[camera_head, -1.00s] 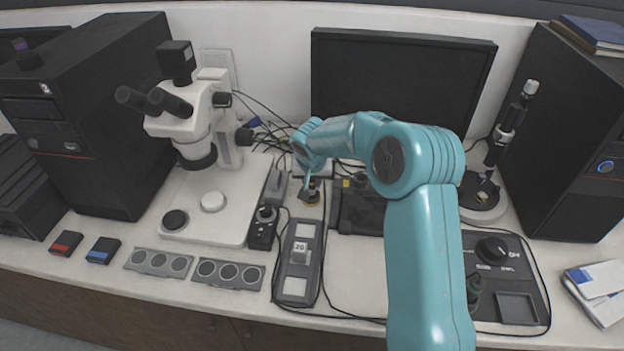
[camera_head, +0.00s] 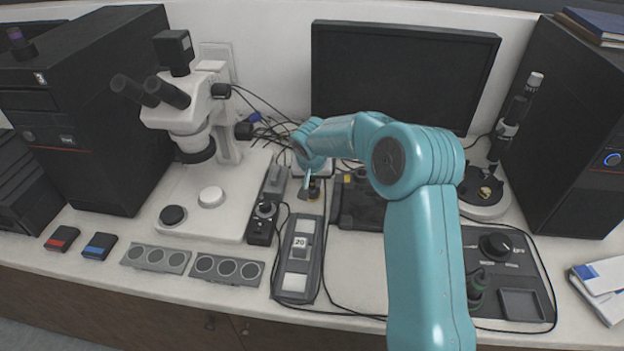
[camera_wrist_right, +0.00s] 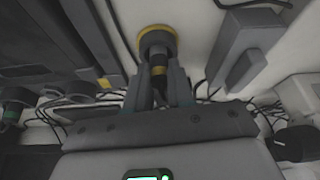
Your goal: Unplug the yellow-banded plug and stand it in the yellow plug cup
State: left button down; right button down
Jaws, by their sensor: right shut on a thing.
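My right gripper (camera_head: 309,181) is shut on the yellow-banded plug, pointing down at the back middle of the bench. In the right wrist view the plug (camera_wrist_right: 158,70) is dark with a yellow band and sits between the two fingers (camera_wrist_right: 158,88). Its far end meets the yellow-rimmed plug cup (camera_wrist_right: 143,41); I cannot tell how deep it sits inside. In the head view the plug (camera_head: 315,186) shows small beside the fingertips, and the cup is hard to make out below it. My left gripper is not in view.
A microscope (camera_head: 190,120) stands to the left and a monitor (camera_head: 400,80) behind. A dark block with a yellow mark (camera_head: 362,203) lies just right of the gripper. Loose cables (camera_head: 272,133) run behind it. A grey strip marked 20 (camera_head: 299,262) lies in front.

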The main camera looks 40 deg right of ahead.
jog(key=shift+f+b, duration=0.3)
jog(key=shift+b, duration=0.15)
jog(key=shift+c, duration=1.7)
grip_release()
jog(key=shift+r, duration=0.15)
jog(key=shift+r+p, duration=2.1)
jog(key=shift+r, duration=1.55)
